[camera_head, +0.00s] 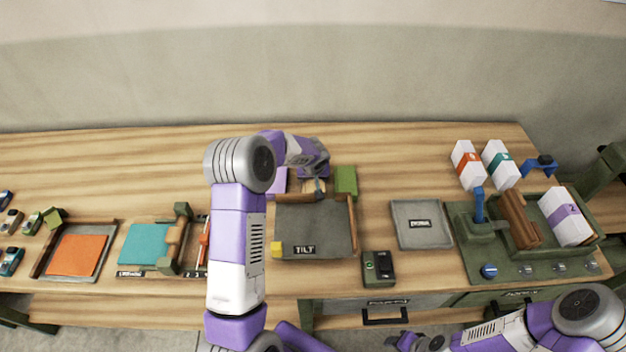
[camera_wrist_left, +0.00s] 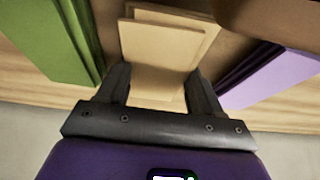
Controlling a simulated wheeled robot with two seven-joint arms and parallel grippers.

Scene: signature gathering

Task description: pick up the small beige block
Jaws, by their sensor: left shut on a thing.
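In the left wrist view, the small beige block (camera_wrist_left: 157,88) is a flat, pale piece between the two fingers of my left gripper (camera_wrist_left: 160,88). The fingers are shut on it. Another beige edge (camera_wrist_left: 185,18) shows just behind it; I cannot tell if it is a separate piece. In the head view, my left gripper (camera_head: 318,186) is at the back edge of the TILT tray (camera_head: 318,220), and its own wrist mostly hides the block. My right gripper (camera_head: 408,342) is low at the bottom edge, partly cut off, and its fingers are unclear.
A purple block (camera_head: 279,180) and a green block (camera_head: 346,180) flank my left gripper. A grey pad (camera_head: 421,222) and a dark green device (camera_head: 378,267) lie to the right. Trays with orange (camera_head: 78,255) and teal (camera_head: 144,243) sheets lie left. The table behind is clear.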

